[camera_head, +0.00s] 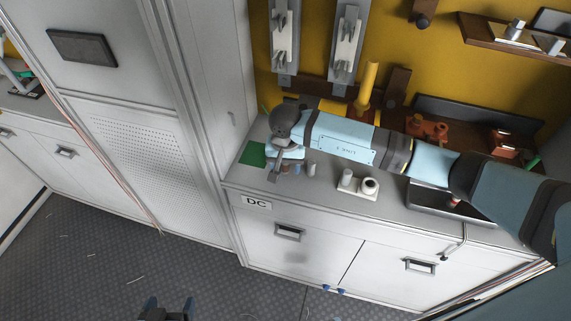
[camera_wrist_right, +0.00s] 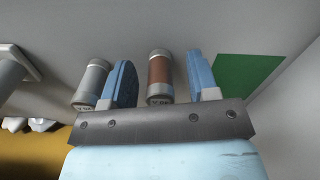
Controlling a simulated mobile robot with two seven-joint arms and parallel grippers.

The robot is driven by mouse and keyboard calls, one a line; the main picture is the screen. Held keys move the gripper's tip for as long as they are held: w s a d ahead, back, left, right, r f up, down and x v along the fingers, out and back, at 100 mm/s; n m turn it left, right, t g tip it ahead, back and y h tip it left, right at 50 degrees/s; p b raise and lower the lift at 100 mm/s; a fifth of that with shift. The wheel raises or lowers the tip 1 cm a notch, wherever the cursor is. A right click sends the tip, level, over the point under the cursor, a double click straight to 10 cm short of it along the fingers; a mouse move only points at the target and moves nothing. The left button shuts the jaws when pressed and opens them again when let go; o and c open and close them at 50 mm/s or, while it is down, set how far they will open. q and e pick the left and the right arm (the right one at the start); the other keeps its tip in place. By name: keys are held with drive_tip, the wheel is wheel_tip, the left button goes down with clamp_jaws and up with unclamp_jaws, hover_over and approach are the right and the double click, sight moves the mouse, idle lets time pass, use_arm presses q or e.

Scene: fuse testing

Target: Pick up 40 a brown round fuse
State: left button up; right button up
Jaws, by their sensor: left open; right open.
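In the right wrist view, a brown round fuse (camera_wrist_right: 160,72) with grey metal end caps stands between the two blue fingers of my right gripper (camera_wrist_right: 163,80). The fingers are apart, with a gap visible on either side of the fuse. In the head view my right gripper (camera_head: 282,168) reaches down over the left part of the grey counter (camera_head: 232,182), and the brown fuse cannot be made out clearly there. My left gripper (camera_head: 169,309) shows only partly at the bottom edge, open, low over the floor and away from the counter.
A grey round fuse (camera_wrist_right: 92,82) stands just outside the left finger in the wrist view. A green square (camera_wrist_right: 250,88) lies to the right; it also shows in the head view (camera_head: 253,154). A white holder (camera_head: 358,186) stands right of my gripper. The cabinet wall is close on the left.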

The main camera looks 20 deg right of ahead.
drive_tip(key=c, duration=1)
drive_tip(key=shift+r, duration=0.15)
